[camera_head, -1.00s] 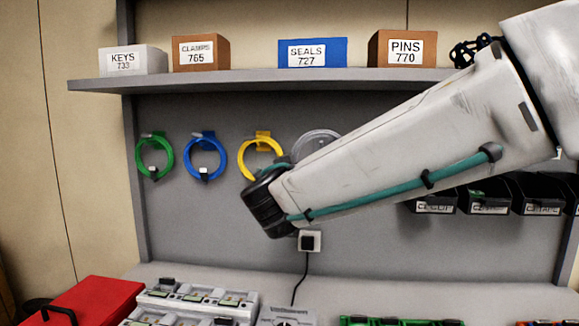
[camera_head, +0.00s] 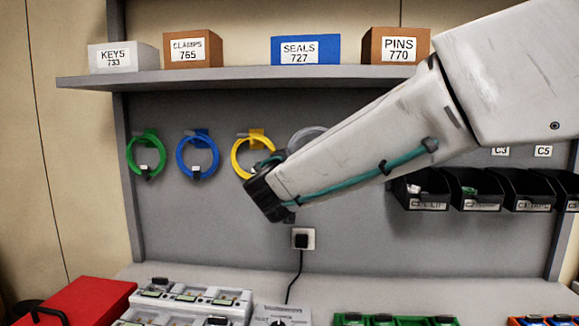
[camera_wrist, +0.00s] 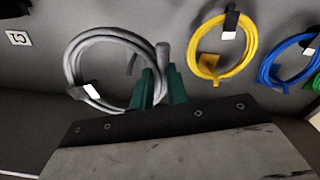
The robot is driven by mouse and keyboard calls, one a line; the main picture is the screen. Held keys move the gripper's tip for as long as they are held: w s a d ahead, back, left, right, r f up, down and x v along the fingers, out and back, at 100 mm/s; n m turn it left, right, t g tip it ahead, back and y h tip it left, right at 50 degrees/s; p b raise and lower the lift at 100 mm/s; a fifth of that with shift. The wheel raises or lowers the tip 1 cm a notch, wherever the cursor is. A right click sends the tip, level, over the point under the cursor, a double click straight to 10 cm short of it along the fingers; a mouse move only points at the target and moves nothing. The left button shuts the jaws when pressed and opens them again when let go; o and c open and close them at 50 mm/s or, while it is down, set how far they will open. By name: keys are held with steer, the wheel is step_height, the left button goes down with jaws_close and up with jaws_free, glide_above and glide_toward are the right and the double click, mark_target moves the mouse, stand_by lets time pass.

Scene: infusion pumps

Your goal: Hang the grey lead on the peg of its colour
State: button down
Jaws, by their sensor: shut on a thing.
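The grey lead (camera_wrist: 72,68) is a coil with a white tag, in front of the grey back panel in the wrist view. In the head view only its upper edge (camera_head: 303,132) shows above my arm. My gripper (camera_wrist: 160,84) has green fingers, shut on the grey lead at the coil's side near its thick grey end. The fingertips are hidden behind my arm in the head view. A grey peg-like shape (camera_wrist: 132,63) shows inside the coil. I cannot tell whether the coil rests on it.
Yellow (camera_head: 236,160), blue (camera_head: 180,160) and green (camera_head: 129,160) leads hang on matching pegs to the left. A shelf (camera_head: 250,76) with boxes runs above. Black bins (camera_head: 425,190) sit at the right. A socket (camera_head: 303,238) is below; pump trays (camera_head: 200,295) stand on the bench.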

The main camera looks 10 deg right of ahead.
steer(key=f+x, duration=0.2)
steer(key=x, duration=0.7)
steer(key=shift+w, duration=0.25)
stand_by(0.9)
steer(key=shift+f, duration=0.1)
steer(key=c, duration=1.3)
jaws_free()
steer(key=v, duration=0.7)
steer(key=shift+s, duration=0.4)
